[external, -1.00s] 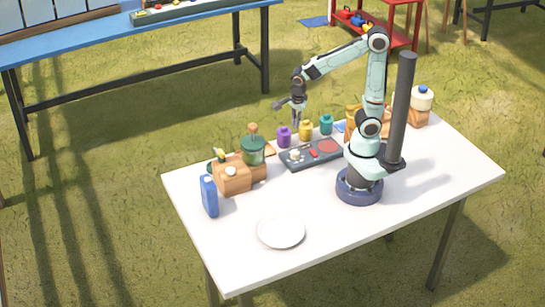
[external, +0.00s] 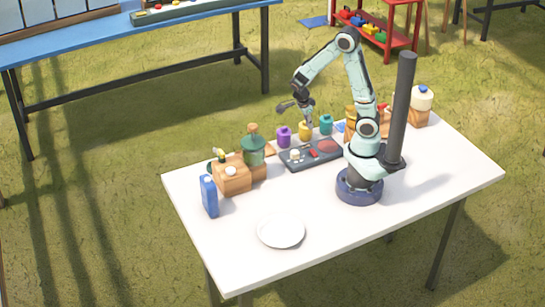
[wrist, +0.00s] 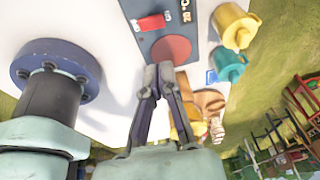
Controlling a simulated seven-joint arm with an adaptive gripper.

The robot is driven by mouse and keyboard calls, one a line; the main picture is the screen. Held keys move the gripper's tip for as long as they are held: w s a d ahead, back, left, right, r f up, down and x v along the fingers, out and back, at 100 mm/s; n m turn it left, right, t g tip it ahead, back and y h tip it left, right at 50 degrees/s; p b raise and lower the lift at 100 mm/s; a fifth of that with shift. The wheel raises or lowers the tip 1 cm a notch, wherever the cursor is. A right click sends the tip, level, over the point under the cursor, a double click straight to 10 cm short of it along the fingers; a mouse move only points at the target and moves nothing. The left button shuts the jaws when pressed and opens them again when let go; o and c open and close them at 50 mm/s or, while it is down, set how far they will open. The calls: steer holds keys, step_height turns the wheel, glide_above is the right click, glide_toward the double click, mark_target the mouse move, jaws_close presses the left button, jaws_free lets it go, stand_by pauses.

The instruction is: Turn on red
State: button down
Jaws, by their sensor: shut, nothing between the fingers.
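A dark grey control panel (external: 297,163) lies on the white table. It has a small red switch (external: 313,153) and a larger flat red disc (external: 327,147). In the wrist view, the red switch (wrist: 151,22) sits on the blue-grey panel (wrist: 194,28) beside the red disc (wrist: 171,48). My gripper (wrist: 160,72) is shut and empty, its fingertips overlapping the disc's lower edge in that view. In the external view my gripper (external: 309,123) hangs above the panel's back side. Contact with the panel cannot be told.
Wooden blocks (external: 232,180) with a green jar (external: 253,150) and a blue carton (external: 209,196) are at left. A white plate (external: 281,232) lies in front, with clear table around it.

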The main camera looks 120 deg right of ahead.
mark_target(315, 152)
steer(key=x, duration=0.9)
steer(key=shift+w+d+f, duration=0.1)
steer(key=shift+w+f, duration=0.2)
steer(key=shift+f, duration=0.1)
steer(key=shift+d+f, duration=0.15)
steer(key=shift+f, duration=0.4)
steer(key=shift+d+f+y, duration=0.2)
steer(key=shift+f+y, duration=0.15)
steer(key=shift+y, duration=0.05)
steer(key=shift+a, duration=0.1)
steer(key=shift+a+r, duration=0.25)
steer(key=shift+a, duration=0.5)
